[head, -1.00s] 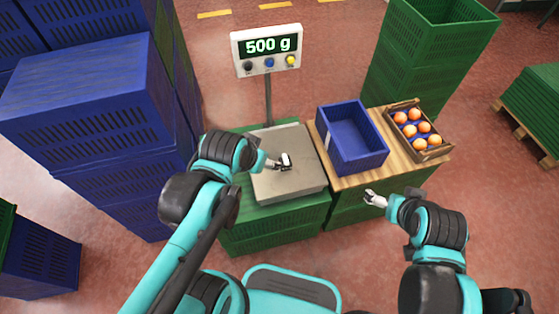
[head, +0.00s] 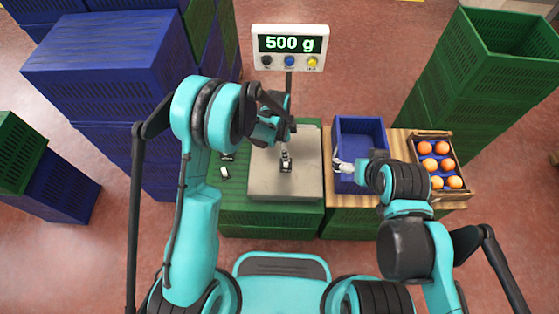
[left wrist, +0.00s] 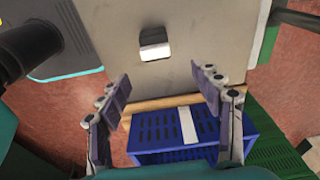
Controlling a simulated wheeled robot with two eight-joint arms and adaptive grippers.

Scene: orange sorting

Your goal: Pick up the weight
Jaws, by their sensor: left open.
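A small metallic weight (head: 286,165) stands on the grey scale plate (head: 262,186). In the left wrist view the weight (left wrist: 154,44) shows a bright face, on the bare plate beyond the fingers. My left gripper (head: 282,132) is above the plate, at the weight's far side in the head view; its fingers are partly hidden there. In the left wrist view my left gripper (left wrist: 168,92) is open with nothing between its fingers. My right gripper (head: 343,166) is over the blue bin; its jaw state is too small to tell.
The scale display (head: 289,45) reads 500 g on a post behind the plate. An empty-looking blue bin (head: 358,126) and a wooden box of oranges (head: 462,166) stand to the right. Small objects (head: 225,172) lie left of the plate. Blue crates (head: 100,60) are stacked left.

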